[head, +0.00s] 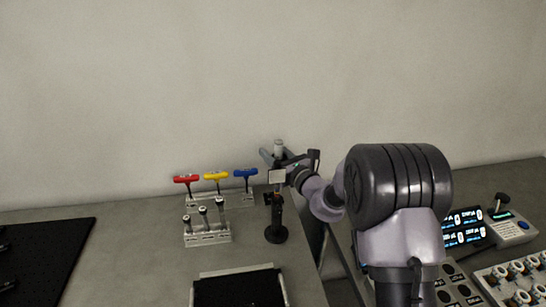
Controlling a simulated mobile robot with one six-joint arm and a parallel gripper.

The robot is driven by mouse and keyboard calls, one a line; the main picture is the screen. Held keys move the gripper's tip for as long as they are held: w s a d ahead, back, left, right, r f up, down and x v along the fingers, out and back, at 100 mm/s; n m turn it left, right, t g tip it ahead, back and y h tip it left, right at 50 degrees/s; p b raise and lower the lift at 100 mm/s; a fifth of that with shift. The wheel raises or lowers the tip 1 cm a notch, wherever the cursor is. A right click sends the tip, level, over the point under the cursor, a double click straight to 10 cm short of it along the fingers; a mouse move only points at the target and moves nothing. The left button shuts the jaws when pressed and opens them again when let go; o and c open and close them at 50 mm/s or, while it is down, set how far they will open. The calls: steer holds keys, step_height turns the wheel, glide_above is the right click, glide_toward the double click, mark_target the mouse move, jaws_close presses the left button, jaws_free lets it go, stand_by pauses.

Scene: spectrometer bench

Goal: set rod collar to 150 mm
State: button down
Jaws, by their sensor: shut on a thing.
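A slim upright post (276,215) stands on a round black base (276,235) near the right edge of the left bench. A small dark fitting (268,198) sits partway up it; I cannot tell whether this is the rod collar. A pale square plate (277,176) faces me just above. A grey cylindrical rod top (279,145) shows over the fingers. My gripper (279,160) comes in from the right and is shut on the upper part of the rod. The fingers and plate hide the exact grip, and no height marks are readable.
Red, yellow and blue T-handled drivers (216,177) stand in a rack left of the post. A grey block (207,238) with several small posts is in front. A black tray (240,288) lies nearer. Control panels (465,229) fill the right bench; a gap separates the benches.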

steer(key=shift+f, duration=0.15)
steer(key=c, duration=0.9)
jaws_free()
steer(key=shift+o, duration=0.2)
steer(key=shift+s, duration=0.1)
steer(key=p+v, duration=0.1)
steer(key=v, duration=1.6)
steer(key=shift+p, duration=0.3)
steer(key=shift+s+d+f, duration=0.1)
steer(key=shift+s+d, duration=0.05)
steer(key=shift+d, duration=0.05)
